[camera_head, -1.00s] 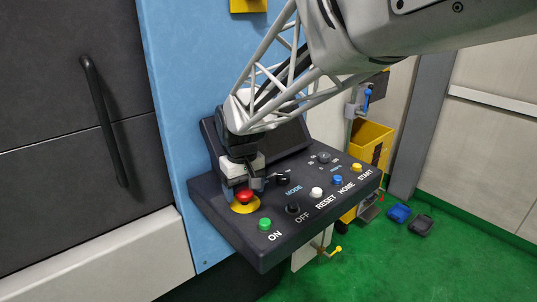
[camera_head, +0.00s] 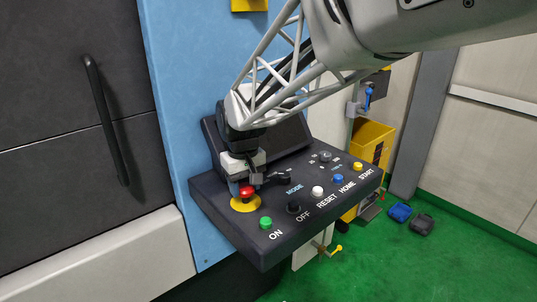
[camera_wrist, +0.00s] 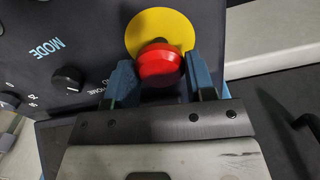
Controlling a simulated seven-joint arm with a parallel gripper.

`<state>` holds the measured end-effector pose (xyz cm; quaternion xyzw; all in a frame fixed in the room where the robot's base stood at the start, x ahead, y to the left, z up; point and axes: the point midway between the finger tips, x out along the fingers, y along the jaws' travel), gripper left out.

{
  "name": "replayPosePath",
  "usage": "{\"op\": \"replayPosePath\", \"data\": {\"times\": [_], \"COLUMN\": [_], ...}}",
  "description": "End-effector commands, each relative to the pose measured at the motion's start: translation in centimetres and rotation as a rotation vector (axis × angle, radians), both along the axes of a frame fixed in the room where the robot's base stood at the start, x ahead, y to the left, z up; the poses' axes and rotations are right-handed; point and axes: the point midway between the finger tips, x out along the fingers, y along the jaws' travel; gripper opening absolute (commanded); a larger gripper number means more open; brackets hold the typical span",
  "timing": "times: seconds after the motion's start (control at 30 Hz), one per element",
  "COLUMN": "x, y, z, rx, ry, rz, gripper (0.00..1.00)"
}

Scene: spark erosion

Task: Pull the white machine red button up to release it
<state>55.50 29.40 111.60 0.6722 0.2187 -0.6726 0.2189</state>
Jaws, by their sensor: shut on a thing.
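The red button (camera_head: 246,192) sits on a round yellow base (camera_head: 244,205) at the left end of the dark control panel (camera_head: 262,242). In the wrist view the red button (camera_wrist: 160,64) lies between the two blue-grey fingers of my gripper (camera_wrist: 160,78), with the yellow disc (camera_wrist: 160,30) behind it. My gripper (camera_head: 248,184) is shut on the red button from above in the head view. The far side of the button is hidden by the fingers and gripper body.
A green ON button (camera_head: 265,223), a black OFF button (camera_head: 293,207) and a white RESET button (camera_head: 317,191) are close by on the panel. A black MODE knob (camera_head: 285,179) is right of my gripper. A tilted screen (camera_head: 288,142) rises behind.

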Motion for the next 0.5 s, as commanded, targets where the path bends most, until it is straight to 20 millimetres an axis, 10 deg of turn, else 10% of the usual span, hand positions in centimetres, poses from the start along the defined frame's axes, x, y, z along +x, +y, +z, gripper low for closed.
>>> {"op": "replayPosePath", "data": {"times": [0.33, 0.37, 0.5], "x": [0.03, 0.04, 0.02], "y": [0.02, 0.03, 0.02], "z": [0.63, 0.65, 0.59], "rx": [0.002, 0.002, 0.002], "ry": [-0.003, -0.003, -0.003], "rz": [0.0, 0.0, 0.0], "gripper": [0.08, 0.52, 0.73]}}
